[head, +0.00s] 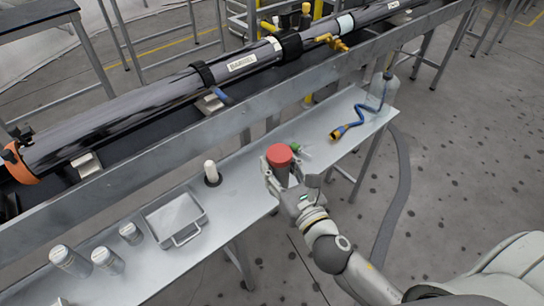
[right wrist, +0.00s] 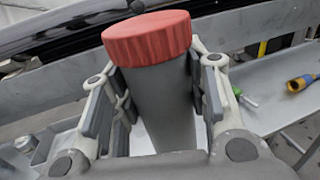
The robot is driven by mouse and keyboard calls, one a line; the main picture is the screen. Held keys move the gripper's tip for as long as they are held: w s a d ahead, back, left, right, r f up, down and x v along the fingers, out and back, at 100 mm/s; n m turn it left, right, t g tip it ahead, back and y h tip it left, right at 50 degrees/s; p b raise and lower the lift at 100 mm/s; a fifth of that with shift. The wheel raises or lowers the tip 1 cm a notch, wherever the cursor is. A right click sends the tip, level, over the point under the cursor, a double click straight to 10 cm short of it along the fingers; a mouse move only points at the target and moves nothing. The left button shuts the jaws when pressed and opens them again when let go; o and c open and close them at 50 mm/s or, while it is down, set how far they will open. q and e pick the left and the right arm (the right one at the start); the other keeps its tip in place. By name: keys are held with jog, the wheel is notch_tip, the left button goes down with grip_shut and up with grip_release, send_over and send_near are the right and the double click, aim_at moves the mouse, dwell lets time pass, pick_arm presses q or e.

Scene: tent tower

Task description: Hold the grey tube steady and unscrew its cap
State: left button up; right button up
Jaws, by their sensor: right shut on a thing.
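The grey tube (right wrist: 158,103) stands upright between the fingers of my right gripper (right wrist: 163,105), which is shut on it below the cap. The red cap (head: 279,154) sits on top of the tube. In the right wrist view the ribbed cap (right wrist: 147,36) looks level on the tube's mouth. In the head view my right gripper (head: 283,179) is at the front edge of the metal shelf, and the cap and fingers hide most of the tube. My left gripper is not in either view.
On the metal shelf (head: 245,170) are a white-topped cylinder (head: 211,172), a metal tray (head: 175,219) and several grey canisters (head: 108,260) at left. A blue hose (head: 362,119), a clear bottle (head: 384,87) and a small green item (head: 295,148) lie to the right. A long dark tube (head: 130,109) runs behind.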

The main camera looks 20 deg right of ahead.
jog(key=shift+s+r, duration=0.3)
jog(key=shift+s, duration=0.25)
jog(key=o, duration=0.4)
grip_shut()
jog(key=s+d+r+m+h, duration=0.1)
jog(key=s, duration=0.7)
jog(key=shift+d+h, duration=0.3)
jog(key=shift+d, duration=0.1)
